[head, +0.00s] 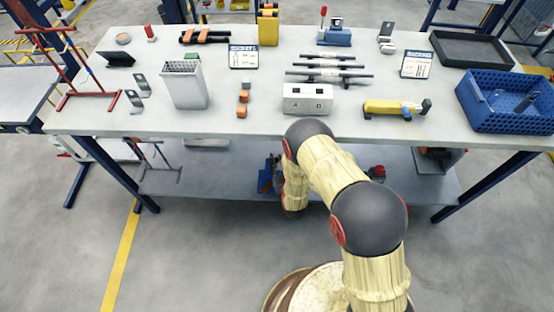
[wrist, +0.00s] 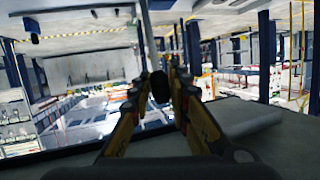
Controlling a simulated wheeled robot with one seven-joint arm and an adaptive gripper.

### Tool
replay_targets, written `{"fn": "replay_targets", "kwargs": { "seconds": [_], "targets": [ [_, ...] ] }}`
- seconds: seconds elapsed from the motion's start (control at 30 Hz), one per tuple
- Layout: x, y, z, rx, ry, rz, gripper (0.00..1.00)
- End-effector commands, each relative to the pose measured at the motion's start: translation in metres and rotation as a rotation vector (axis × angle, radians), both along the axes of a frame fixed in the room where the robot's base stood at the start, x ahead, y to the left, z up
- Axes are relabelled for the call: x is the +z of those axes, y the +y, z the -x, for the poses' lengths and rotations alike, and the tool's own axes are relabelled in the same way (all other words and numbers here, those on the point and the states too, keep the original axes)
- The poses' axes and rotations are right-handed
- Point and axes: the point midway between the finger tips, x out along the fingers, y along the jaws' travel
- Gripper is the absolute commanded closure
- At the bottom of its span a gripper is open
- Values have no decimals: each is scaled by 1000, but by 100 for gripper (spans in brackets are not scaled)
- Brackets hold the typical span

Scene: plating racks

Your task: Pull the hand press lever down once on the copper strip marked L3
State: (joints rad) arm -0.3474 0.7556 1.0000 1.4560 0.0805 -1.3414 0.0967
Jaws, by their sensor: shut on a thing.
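A small blue press-like device (head: 335,37) stands at the back of the bench, with a red-tipped upright lever (head: 323,14) at its left. No copper strip marked L3 can be made out. In the wrist view my gripper's (wrist: 160,88) two yellow-and-black fingers close in on a small dark rounded thing, with a pale upright post (wrist: 148,40) behind it. What that dark thing belongs to is unclear. In the head view my arm bends down in front of the bench, and my gripper is hidden there.
The bench top (head: 210,125) holds a white A/B box (head: 307,98), black rods (head: 330,72), a grey bin (head: 185,85), a yellow tool (head: 395,108), a blue crate (head: 510,100) and a black tray (head: 470,50). A lower shelf (head: 220,180) lies beneath, beside my arm.

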Motion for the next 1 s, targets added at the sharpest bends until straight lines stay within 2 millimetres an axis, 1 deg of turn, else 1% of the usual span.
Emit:
{"fn": "replay_targets", "kwargs": {
  "seconds": [0.03, 0.2, 0.63, 1.0],
  "targets": [
    [3, 2, -5, 2, -5, -2, 96],
    [6, 2, -16, 4, -5, -1, 96],
    [8, 2, -21, 4, -6, -2, 97],
    [10, 0, -40, 2, -5, -2, 97]
  ]
}}
